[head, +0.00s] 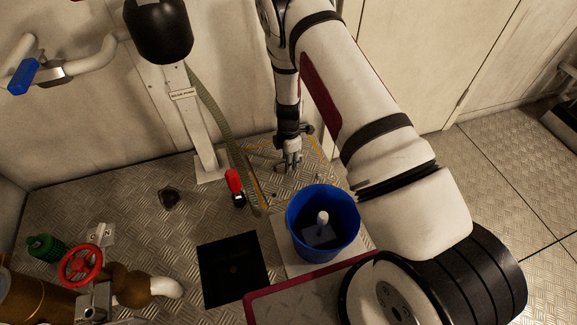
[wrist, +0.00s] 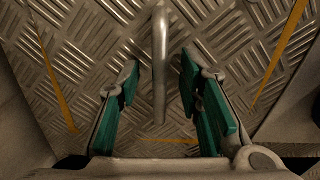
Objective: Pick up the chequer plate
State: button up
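The chequer plate (wrist: 90,55) is a metal floor panel with raised tread, with yellow lines near its edges in the wrist view. A grey bar-like handle (wrist: 160,65) stands out from it, upright in the picture. My gripper (wrist: 159,80) is open, its teal-padded fingers on either side of the handle, with a visible gap at each side. In the head view my gripper (head: 288,165) points down at the plate (head: 262,155), beside the back wall. My gripper and arm hide part of the plate there. I cannot tell how far the fingers are from the tread.
A blue bucket (head: 303,243) with a white-handled thing inside stands on a pale square in front of my gripper. A dark square opening (head: 220,268) is left of it. A slanted post (head: 190,110), a hose and a red-handled item (head: 234,182) stand left of my gripper.

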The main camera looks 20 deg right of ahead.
grip_shut()
jog(key=shift+r, duration=0.1)
